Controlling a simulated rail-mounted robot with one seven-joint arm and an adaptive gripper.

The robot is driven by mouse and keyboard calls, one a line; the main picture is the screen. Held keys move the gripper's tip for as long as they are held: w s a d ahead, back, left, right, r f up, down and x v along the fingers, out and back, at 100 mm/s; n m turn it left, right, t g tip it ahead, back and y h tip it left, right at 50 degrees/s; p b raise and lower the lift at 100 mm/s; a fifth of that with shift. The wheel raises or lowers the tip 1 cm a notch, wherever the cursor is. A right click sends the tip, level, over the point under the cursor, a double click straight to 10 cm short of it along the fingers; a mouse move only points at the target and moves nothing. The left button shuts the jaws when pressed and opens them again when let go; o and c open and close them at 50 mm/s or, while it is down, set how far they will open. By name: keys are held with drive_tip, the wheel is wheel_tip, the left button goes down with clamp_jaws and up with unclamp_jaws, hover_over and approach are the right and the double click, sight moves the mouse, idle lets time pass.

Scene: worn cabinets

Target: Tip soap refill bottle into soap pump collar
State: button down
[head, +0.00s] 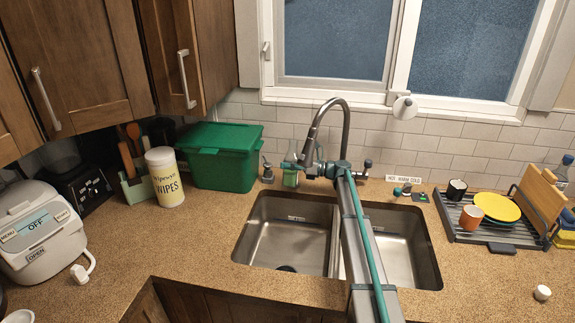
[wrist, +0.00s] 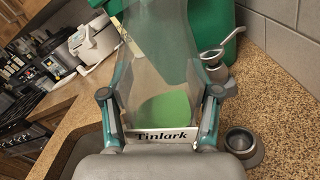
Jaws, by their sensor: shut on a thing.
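The soap refill bottle is clear, with green liquid and a "Tinlark" label. It shows in the wrist view (wrist: 162,134) between the two fingers of my gripper (wrist: 160,95). In the head view the bottle (head: 291,178) is small, roughly upright behind the sink, with its green liquid low, and my gripper (head: 303,166) is shut on it. In the wrist view a grey metal collar (wrist: 240,141) with a round dark opening sits on the counter right of the bottle, apart from it. A metal soap pump with a spout (wrist: 215,58) stands beyond; it shows left of the bottle in the head view (head: 267,172).
A green lidded bin (head: 215,155) stands left of the pump, near the tiled wall. The faucet (head: 343,120) arches close behind my gripper. The double sink (head: 285,245) lies in front. A dish rack (head: 478,222) stands right, and a wipes canister (head: 164,177) left.

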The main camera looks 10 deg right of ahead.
sight(285, 176)
drive_tip(key=shift+s+a+m+p, duration=0.2)
drive_tip(key=shift+s+m+p, duration=0.35)
drive_tip(key=shift+p, duration=0.6)
drive_tip(key=shift+s+a+m+p, duration=0.15)
drive_tip(key=shift+s+m+p, duration=0.2)
drive_tip(key=shift+m+p, duration=0.6)
drive_tip(key=shift+s+a+f+m+p, duration=0.15)
drive_tip(key=shift+s+f+m+p, duration=0.3)
drive_tip(key=shift+p, duration=1)
drive_tip(key=shift+s+m, duration=0.1)
drive_tip(key=shift+m, duration=0.35)
drive_tip(key=shift+s+a+f+m, duration=0.1)
drive_tip(key=shift+s+f+m, duration=0.1)
drive_tip(key=shift+m, duration=0.2)
idle(0.4)
drive_tip(key=shift+s+a+f+m+t, duration=0.1)
drive_tip(key=shift+s+f+m+t, duration=0.15)
drive_tip(key=shift+m, duration=0.35)
drive_tip(key=shift+s+f+m, duration=0.15)
drive_tip(key=shift+f+m, duration=0.05)
drive_tip(key=shift+m, duration=0.3)
